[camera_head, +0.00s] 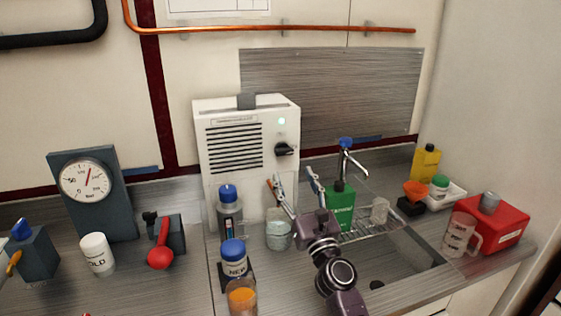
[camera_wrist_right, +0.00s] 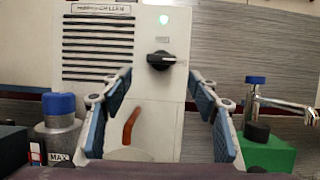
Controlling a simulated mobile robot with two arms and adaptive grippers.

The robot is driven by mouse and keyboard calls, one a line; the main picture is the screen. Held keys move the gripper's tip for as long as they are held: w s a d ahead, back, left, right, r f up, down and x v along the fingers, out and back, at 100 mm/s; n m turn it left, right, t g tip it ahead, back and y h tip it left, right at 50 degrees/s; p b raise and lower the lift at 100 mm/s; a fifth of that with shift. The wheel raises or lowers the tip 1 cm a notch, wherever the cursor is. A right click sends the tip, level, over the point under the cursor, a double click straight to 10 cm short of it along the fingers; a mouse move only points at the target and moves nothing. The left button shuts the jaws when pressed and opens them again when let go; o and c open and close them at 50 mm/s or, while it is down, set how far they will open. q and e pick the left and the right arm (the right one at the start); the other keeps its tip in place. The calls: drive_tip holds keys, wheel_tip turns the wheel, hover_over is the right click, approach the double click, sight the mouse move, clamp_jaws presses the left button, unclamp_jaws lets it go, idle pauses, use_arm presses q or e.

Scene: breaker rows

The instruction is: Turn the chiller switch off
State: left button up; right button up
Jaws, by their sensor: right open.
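The chiller (camera_head: 236,150) is a white box with dark vent slots, standing at the back of the counter. My right gripper (camera_head: 292,184) is open and empty, below and in front of the switch. In the wrist view its blue-padded fingers (camera_wrist_right: 159,88) stand wide apart, with the switch between and beyond their tips. My left gripper is not in view.
A blue-capped bottle (camera_head: 229,210), a beaker (camera_head: 279,235) and a green bottle (camera_head: 340,207) stand close around my right gripper. A tap (camera_head: 346,160) and sink (camera_head: 390,265) are to the right. A pressure gauge (camera_head: 88,183) stands at left. The space before the switch is clear.

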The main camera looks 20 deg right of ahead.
sight(285, 153)
drive_tip(key=x, duration=0.3)
drive_tip(key=r+x, duration=0.1)
drive_tip(key=x, duration=0.2)
drive_tip(key=shift+s+d+f, duration=0.1)
drive_tip(key=shift+s, duration=0.15)
drive_tip(key=shift+w, duration=0.3)
drive_tip(key=shift+w+r, duration=0.25)
drive_tip(key=shift+r, duration=0.05)
drive_tip(key=c, duration=1.2)
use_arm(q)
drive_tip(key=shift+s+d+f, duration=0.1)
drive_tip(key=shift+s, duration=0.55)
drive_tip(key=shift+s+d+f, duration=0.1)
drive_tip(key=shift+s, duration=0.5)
use_arm(e)
drive_tip(key=shift+o, duration=0.2)
